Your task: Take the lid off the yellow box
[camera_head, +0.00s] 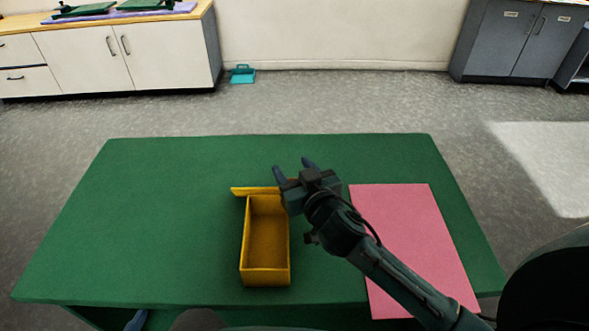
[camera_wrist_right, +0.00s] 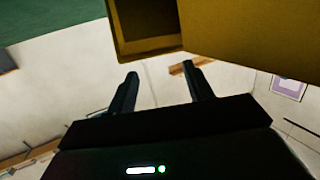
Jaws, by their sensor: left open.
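The yellow box (camera_head: 265,277) stands on the green table, its top open and its inside empty. A flat yellow strip, which looks like the lid (camera_head: 240,191), lies across the box's far end and sticks out to the left. My right gripper (camera_head: 294,168) is over the box's far right corner, fingers apart and pointing away. In the right wrist view the fingers (camera_wrist_right: 163,86) are spread with nothing between them, and yellow surfaces (camera_wrist_right: 250,35) fill the top. I cannot tell whether it touches the lid. Only a bluish tip of my left gripper (camera_head: 137,320) shows at the bottom edge.
A pink sheet (camera_head: 415,220) lies on the green table (camera_head: 150,220) right of the box, partly under my right arm. The table's left half is clear. White cabinets (camera_head: 130,55) and grey cabinets (camera_head: 515,40) stand against the far wall. A teal dustpan-like thing (camera_head: 243,75) is on the floor.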

